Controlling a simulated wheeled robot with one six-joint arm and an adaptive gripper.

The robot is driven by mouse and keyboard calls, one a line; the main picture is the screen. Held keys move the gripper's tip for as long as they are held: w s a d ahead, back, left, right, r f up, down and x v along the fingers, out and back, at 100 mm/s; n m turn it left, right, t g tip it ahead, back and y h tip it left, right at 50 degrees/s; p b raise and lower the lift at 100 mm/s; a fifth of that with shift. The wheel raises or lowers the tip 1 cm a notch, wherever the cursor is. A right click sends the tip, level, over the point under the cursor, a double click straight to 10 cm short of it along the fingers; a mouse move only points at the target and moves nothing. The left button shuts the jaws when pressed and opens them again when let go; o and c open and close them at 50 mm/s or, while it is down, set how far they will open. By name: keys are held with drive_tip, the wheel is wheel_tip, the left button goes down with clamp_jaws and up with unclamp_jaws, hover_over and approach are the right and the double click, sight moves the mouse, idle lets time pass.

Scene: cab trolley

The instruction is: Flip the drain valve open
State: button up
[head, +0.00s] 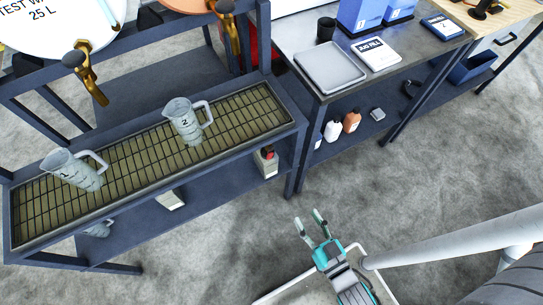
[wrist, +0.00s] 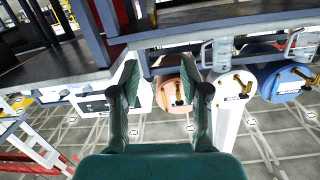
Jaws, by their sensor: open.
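Brass taps are the only valves I see; I cannot tell which is the drain valve. One brass tap (head: 85,75) hangs on the white drum (head: 62,28) at the upper left, and another (head: 230,27) on the orange drum (head: 190,5). In the wrist view, brass taps show on the orange drum (wrist: 170,82), the white drum (wrist: 222,78) and the blue drum (wrist: 285,78). My gripper (head: 309,221) is open and empty over the floor, right of the rack and apart from every tap. Its spread fingers (wrist: 145,70) also show in the wrist view.
Two clear jugs, one marked 2 (head: 180,123) and one at the left (head: 72,172), stand on the slatted drip tray (head: 130,165) below the taps. A bench (head: 310,45) with a metal tray (head: 330,67) stands to the right. The floor (head: 230,230) before the rack is clear.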

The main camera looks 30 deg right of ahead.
drive_tip(key=m+t, duration=0.1)
approach(271, 157)
drive_tip(key=w, duration=0.9)
drive_tip(key=shift+w, duration=0.15)
drive_tip(key=shift+d, duration=0.1)
clamp_jaws()
